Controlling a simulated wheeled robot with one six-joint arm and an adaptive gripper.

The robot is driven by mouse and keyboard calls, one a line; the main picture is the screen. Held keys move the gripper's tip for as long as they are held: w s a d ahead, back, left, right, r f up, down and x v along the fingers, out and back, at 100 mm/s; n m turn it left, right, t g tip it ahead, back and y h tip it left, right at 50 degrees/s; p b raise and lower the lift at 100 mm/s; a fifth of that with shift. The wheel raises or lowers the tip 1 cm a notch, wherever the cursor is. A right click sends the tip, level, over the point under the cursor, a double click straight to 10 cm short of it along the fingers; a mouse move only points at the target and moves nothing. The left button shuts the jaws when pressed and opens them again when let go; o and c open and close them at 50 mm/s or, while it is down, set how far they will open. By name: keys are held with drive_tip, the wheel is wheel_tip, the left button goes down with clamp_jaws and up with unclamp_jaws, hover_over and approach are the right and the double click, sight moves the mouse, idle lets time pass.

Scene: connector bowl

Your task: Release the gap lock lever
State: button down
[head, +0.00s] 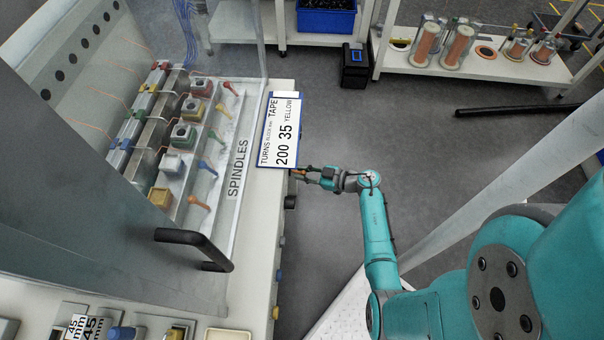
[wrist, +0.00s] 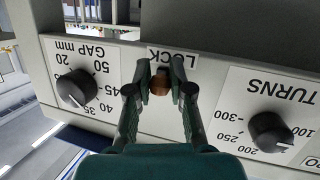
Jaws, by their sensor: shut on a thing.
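The lock lever (wrist: 160,84) is a small brown-orange piece on the white front panel, just below the upside-down LOCK label (wrist: 171,58) in the wrist view. My gripper (wrist: 161,76) is shut on it, with one dark finger on each side. The fingers hide part of the lever, so its exact angle is hard to tell. In the head view my gripper (head: 301,174) is at the front edge of the white bench, and the lever is too small to make out there.
The gap knob (wrist: 76,87) is left of the lever and the turns knob (wrist: 270,131) is right of it. A sign card (head: 280,130) lies on the bench above my gripper in the head view. A black handle (head: 200,245) sticks out nearby.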

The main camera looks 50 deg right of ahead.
wheel_tip(320, 180, up, 2)
drive_tip(key=n+g+h, duration=0.1)
drive_tip(key=g+h, duration=0.1)
drive_tip(key=g, duration=0.1)
drive_tip(key=shift+g, duration=0.4)
drive_tip(key=shift+w+a+r+n+g+h, duration=0.15)
drive_tip(key=shift+r+g+h, duration=0.35)
drive_tip(key=shift+g, duration=0.4)
drive_tip(key=shift+d+r+n+g+h, duration=0.15)
drive_tip(key=shift+r+g+h, duration=0.1)
drive_tip(key=shift+g+h, duration=0.55)
drive_tip(key=shift+a, duration=0.1)
drive_tip(key=c, duration=1)
unclamp_jaws()
drive_tip(key=shift+r, duration=0.1)
drive_tip(key=v, duration=1.1)
drive_tip(key=shift+r, duration=0.4)
